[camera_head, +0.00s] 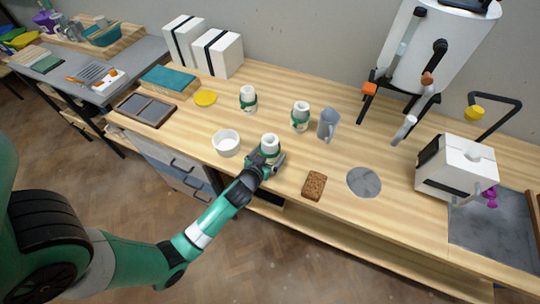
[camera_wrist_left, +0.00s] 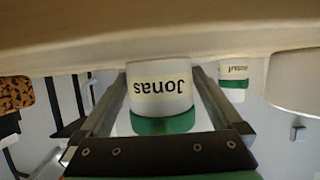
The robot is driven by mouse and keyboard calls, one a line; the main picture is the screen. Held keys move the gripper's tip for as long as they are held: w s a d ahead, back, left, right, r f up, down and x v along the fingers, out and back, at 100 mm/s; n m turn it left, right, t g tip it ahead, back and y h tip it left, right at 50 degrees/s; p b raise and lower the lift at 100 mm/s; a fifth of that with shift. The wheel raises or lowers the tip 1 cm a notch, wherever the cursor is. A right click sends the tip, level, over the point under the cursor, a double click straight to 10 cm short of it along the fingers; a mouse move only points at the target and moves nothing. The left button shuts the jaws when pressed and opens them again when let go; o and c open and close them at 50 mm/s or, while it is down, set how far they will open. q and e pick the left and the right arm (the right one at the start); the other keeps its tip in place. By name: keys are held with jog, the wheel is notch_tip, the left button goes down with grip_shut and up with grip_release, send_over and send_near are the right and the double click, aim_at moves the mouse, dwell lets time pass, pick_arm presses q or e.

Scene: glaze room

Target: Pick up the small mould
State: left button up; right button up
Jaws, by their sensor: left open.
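Three white jar-like pieces with green bands stand upright on the wooden bench: a near one (camera_head: 269,145), a back left one (camera_head: 248,97) and a back right one (camera_head: 300,115). I cannot tell surely which is the small mould; they look alike in size. My left gripper (camera_head: 267,160) is open around the near piece. In the left wrist view the fingers of the left gripper (camera_wrist_left: 160,78) stand on either side of this piece (camera_wrist_left: 160,80), whose label reads "Jonas" upside down. Another banded piece (camera_wrist_left: 234,75) shows beyond the right finger. My right gripper is out of view.
A white bowl (camera_head: 227,143) stands just left of the gripper. A brown speckled block (camera_head: 314,186) and a grey disc (camera_head: 364,182) lie to the right. A grey jug (camera_head: 328,124) stands beside the back right piece. The bench's front edge is close below the gripper.

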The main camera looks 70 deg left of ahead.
pick_arm(q)
jog(key=shift+r, duration=0.1)
jog(key=c, duration=1.5)
jog(key=shift+r+p, duration=0.3)
jog(key=shift+r, duration=0.1)
notch_tip(320, 180, up, 2)
jog(key=shift+r+p, duration=0.25)
jog(key=shift+p, duration=0.45)
jog(key=r, duration=0.1)
jog(key=s+d+r+p, duration=0.1)
jog(key=d+r+p, duration=0.1)
jog(key=r, duration=0.1)
jog(key=shift+s+d+r, duration=0.1)
jog(key=shift+s+d, duration=0.1)
jog(key=shift+s, duration=0.2)
jog(key=shift+s+d+r+p, duration=0.35)
jog(key=shift+d+r, duration=0.05)
jog(key=shift+r, duration=0.15)
jog(key=shift+s+d+r+p, duration=0.3)
jog(key=shift+d+r+p, duration=0.1)
jog(key=shift+r, duration=0.1)
jog(key=p, duration=0.3)
send_near(268, 147)
notch_tip(268, 147, up, 2)
jog(key=d, duration=0.2)
jog(key=shift+s+d, duration=0.25)
